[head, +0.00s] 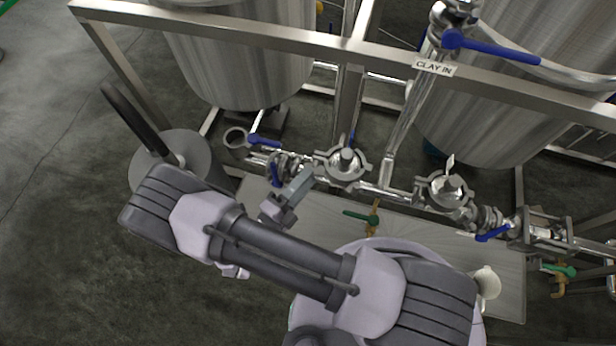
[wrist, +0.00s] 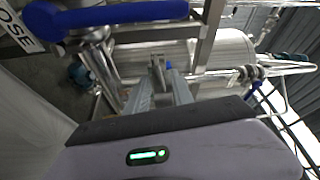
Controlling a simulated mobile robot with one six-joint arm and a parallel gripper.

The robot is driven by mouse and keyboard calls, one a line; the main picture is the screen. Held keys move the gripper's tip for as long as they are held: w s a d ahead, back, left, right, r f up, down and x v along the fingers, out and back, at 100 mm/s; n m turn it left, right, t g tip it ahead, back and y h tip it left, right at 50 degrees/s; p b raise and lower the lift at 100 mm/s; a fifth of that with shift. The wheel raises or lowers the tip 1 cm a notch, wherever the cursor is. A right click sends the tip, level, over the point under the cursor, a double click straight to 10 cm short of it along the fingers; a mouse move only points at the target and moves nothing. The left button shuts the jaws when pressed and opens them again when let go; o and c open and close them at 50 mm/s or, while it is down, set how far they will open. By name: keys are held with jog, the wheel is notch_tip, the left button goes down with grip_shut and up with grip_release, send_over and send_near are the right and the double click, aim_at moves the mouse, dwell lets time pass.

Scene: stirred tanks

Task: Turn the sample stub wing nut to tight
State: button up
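My gripper (head: 306,175) points up and to the right, with its fingertips just below the left clamped fitting (head: 343,166) on the pipe in the head view. In the wrist view my two grey fingers (wrist: 163,78) stand apart with a narrow gap. A small grey metal piece shows near their tips; I cannot tell whether it is the wing nut or whether they touch it. The sample stub wing nut is not clearly visible in either view. A blue-handled valve (head: 276,174) is on the pipe just left of my fingers.
A second clamped fitting (head: 444,190) and another blue handle (head: 493,233) are to the right. A green-handled tap (head: 361,217) is below the pipe. Steel tanks (head: 240,50) stand behind a frame rail (head: 300,38). In the wrist view a large blue handle (wrist: 120,14) is close at upper left.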

jog(key=shift+w+d+r, duration=0.1)
jog(key=shift+w+d, duration=0.35)
jog(key=shift+w, duration=0.05)
jog(key=shift+c, duration=0.5)
grip_shut()
